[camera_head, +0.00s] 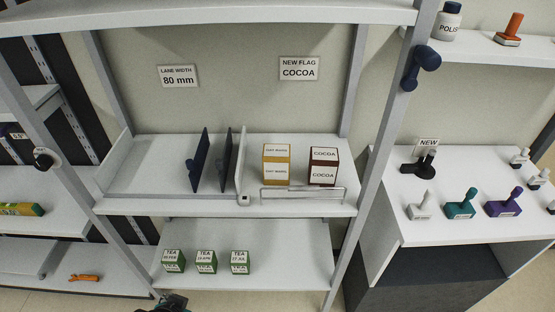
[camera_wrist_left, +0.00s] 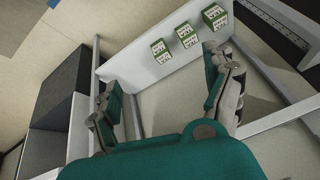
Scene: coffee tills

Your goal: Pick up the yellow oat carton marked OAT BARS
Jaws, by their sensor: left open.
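The yellow oat carton (camera_head: 276,164), labelled OAT BARS, stands upright on the middle shelf (camera_head: 150,165) in the head view, behind a low wire rail. The dark brown COCOA carton (camera_head: 323,166) stands close to its right with a gap. My left gripper (camera_wrist_left: 160,75) is open and empty in the left wrist view. Part of it seems to show at the bottom edge of the head view (camera_head: 172,303), below and left of the oat carton and well apart from it. The oat carton does not show in the left wrist view. My right gripper is in neither view.
Dark upright dividers (camera_head: 200,160) stand left of the oat carton. The wire rail (camera_head: 303,194) runs along the shelf front. Several green TEA cartons (camera_head: 206,262) stand on the lower shelf. A side table (camera_head: 440,222) with stamp-like items is at right. The middle shelf's left part is clear.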

